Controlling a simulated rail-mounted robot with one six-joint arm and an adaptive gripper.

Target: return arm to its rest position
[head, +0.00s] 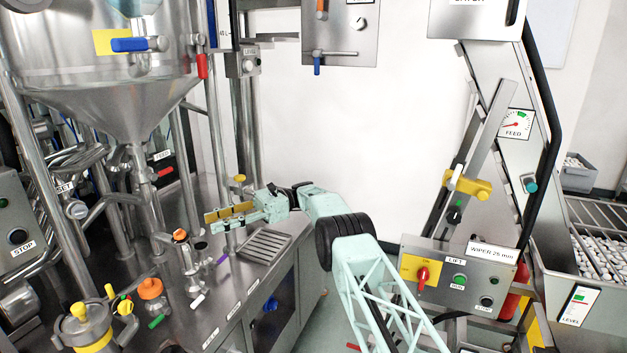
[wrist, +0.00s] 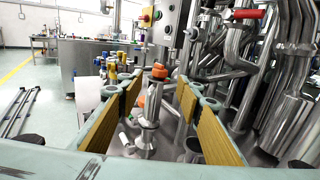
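My arm stretches from the bottom centre of the head view up and left to the machine on the left. My gripper (head: 209,221) is at its end, over the left steel worktop (head: 185,285), with its fingers pointing left. In the wrist view my gripper (wrist: 158,94) shows two fingers with yellow-brown pads standing well apart. It is open and holds nothing. An orange-topped steel valve fitting (wrist: 146,125) shows between the fingers. I cannot tell how far the fingertips are from it, and no contact is visible.
A slotted drain tray (head: 264,245) lies below my gripper. A control box with a red switch (head: 450,275) and an inclined conveyor (head: 512,165) are at right. The space before the white wall (head: 370,130) is clear.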

